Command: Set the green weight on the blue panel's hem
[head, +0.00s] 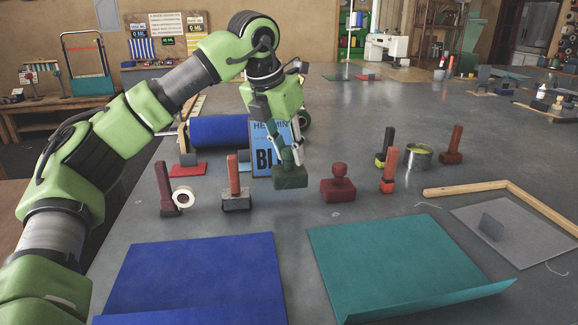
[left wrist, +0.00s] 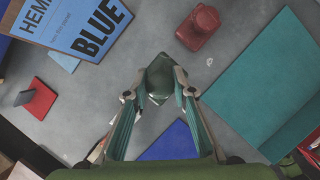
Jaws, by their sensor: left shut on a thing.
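My left gripper (head: 288,158) is shut on the green weight (head: 290,178), a dark green block. In the left wrist view the green weight (left wrist: 160,80) sits between the fingertips. I cannot tell for sure whether it hangs clear of the table. The blue panel (head: 195,275) lies flat at the front left of the table, and its hem (head: 190,319) is a strip along the front edge. A corner of the blue panel (left wrist: 172,142) shows in the left wrist view. A sign reading HEM and BLUE (head: 262,148) stands behind the gripper. My right gripper is not in view.
A red weight (head: 338,183) stands right of the green one. A teal panel (head: 400,262) with a raised front edge lies right of the blue panel. Several handled tools, a tape roll (head: 183,197), a can (head: 418,156) and a wooden frame (head: 470,188) stand around. Bare table separates the panels.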

